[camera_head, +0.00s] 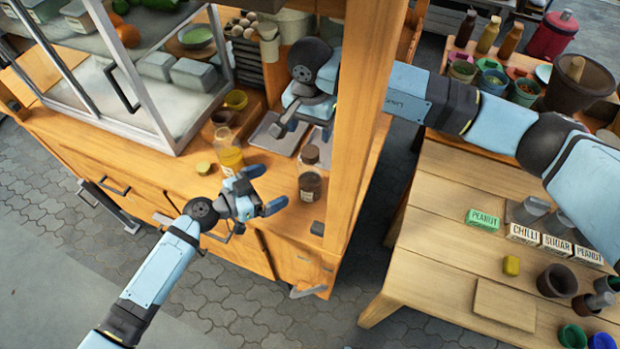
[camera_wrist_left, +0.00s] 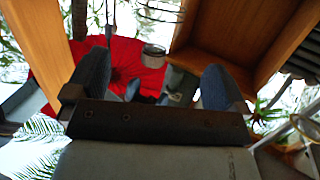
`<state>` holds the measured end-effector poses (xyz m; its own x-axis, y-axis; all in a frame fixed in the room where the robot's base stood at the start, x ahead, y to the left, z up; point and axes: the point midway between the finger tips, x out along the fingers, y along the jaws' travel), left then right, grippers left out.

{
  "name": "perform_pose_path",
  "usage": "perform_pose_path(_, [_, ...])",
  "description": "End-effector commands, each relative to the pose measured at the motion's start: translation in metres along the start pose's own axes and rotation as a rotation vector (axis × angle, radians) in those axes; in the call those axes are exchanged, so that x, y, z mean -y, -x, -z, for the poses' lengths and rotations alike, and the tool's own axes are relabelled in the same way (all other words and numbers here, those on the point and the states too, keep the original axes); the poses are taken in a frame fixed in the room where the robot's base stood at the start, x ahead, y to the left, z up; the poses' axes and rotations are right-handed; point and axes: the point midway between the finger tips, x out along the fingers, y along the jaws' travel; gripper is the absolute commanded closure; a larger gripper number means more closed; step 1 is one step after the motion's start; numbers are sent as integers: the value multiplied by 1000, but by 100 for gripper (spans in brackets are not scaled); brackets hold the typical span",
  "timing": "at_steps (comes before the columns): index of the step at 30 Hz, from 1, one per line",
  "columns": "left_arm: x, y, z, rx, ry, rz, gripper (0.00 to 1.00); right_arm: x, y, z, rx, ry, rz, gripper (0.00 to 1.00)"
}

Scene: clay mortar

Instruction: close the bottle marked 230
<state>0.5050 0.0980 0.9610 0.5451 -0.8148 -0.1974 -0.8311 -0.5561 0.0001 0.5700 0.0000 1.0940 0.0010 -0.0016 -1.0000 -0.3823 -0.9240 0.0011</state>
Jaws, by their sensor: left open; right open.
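A bottle of yellow liquid (camera_head: 229,158) stands upright on the wooden counter, its top seemingly uncapped. A small yellowish round piece, possibly a cap (camera_head: 203,168), lies on the counter to its left. A dark-filled bottle (camera_head: 310,186) with a brown cap stands at the counter's right end. I cannot read 230 on either bottle. My left gripper (camera_head: 268,189) is open and empty, in front of the yellow bottle and left of the dark one. Its spread fingers also show in the left wrist view (camera_wrist_left: 155,85). My right gripper (camera_head: 301,126) is open above the grey trays, behind the dark bottle.
A glass display case (camera_head: 150,75) bounds the counter's left side. A wooden post (camera_head: 358,120) rises at the right end, close to my right arm. Grey trays (camera_head: 277,133) lie behind the bottles. A wooden table (camera_head: 450,240) with labelled blocks stands to the right.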

Motion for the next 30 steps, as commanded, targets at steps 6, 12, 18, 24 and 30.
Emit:
perform_pose_path(6, [0,-44,2,-3,1,-1,0,0,0,0,1,0,0,31])
perform_pose_path(12, [0,-82,1,-2,1,-1,0,0,0,0,1,-1,1,31])
perform_pose_path(18, [0,-109,1,-1,1,0,0,0,0,0,1,-1,1,31])
perform_pose_path(24, [0,-120,0,1,-1,0,0,0,0,0,1,-1,1,31])
perform_pose_path(30, [-1,-120,0,1,-1,-1,0,0,0,0,1,-1,1,31])
